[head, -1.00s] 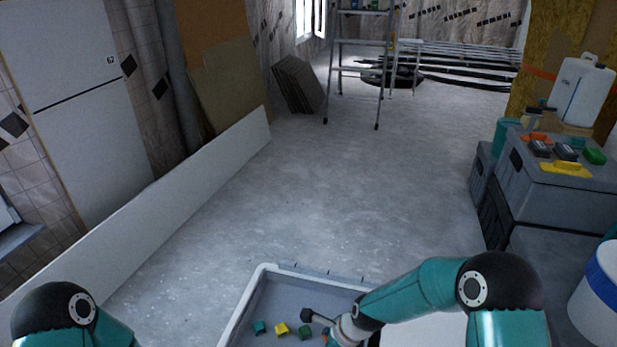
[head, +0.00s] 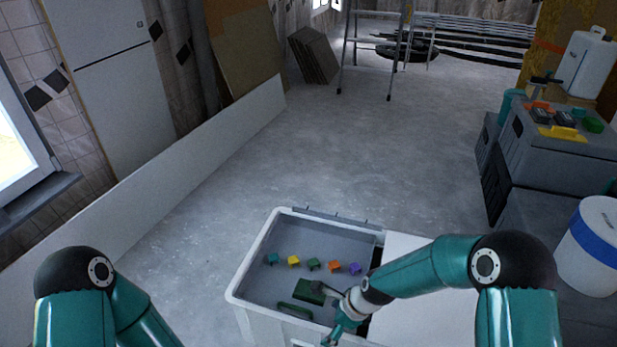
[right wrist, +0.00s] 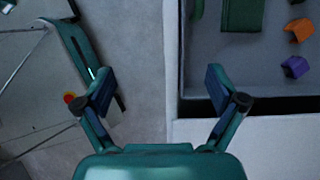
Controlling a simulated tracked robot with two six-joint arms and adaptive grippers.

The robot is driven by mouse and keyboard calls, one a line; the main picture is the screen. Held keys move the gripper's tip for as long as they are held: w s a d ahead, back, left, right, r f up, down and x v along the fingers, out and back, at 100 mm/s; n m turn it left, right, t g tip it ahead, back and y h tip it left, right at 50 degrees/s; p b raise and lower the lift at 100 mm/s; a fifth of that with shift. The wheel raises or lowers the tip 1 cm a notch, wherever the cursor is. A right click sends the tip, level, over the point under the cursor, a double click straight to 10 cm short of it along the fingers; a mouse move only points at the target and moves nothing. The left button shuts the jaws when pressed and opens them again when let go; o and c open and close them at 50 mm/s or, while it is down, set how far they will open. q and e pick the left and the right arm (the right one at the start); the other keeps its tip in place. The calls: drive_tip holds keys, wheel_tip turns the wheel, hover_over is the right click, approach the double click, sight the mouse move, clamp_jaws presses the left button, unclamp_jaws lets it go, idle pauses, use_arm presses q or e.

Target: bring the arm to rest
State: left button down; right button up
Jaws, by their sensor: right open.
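My right gripper (head: 338,338) is at the near edge of the grey bin (head: 233,292) in the head view, low in the picture. In the right wrist view, its fingers (right wrist: 160,84) are spread, with nothing between them; floor and the bin's pale rim lie beyond. The right arm bends across the white panel (head: 425,310) beside the bin. My left arm shows at the lower left of the head view, but its gripper is out of the picture.
The bin holds a row of small coloured blocks (head: 313,264) and a dark green block (head: 309,292). Grey cases (head: 560,165) and a white bucket (head: 590,250) stand at the right. A long white board (head: 190,160) leans along the left. The middle floor is clear.

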drive_tip(key=s+d+f+n+g, duration=0.1)
drive_tip(key=s+d+f+n, duration=0.25)
drive_tip(key=s+n, duration=0.5)
drive_tip(key=s+d+f+n+g, duration=0.1)
drive_tip(key=s+d+f+n, duration=0.3)
drive_tip(key=s, duration=0.7)
wheel_tip(320, 180, up, 27)
drive_tip(key=a+n+t+p, duration=0.1)
drive_tip(key=n+p, duration=0.6)
drive_tip(key=p, duration=1.9)
drive_tip(key=shift+w+r+p, duration=0.2)
drive_tip(key=shift+w+p, duration=0.2)
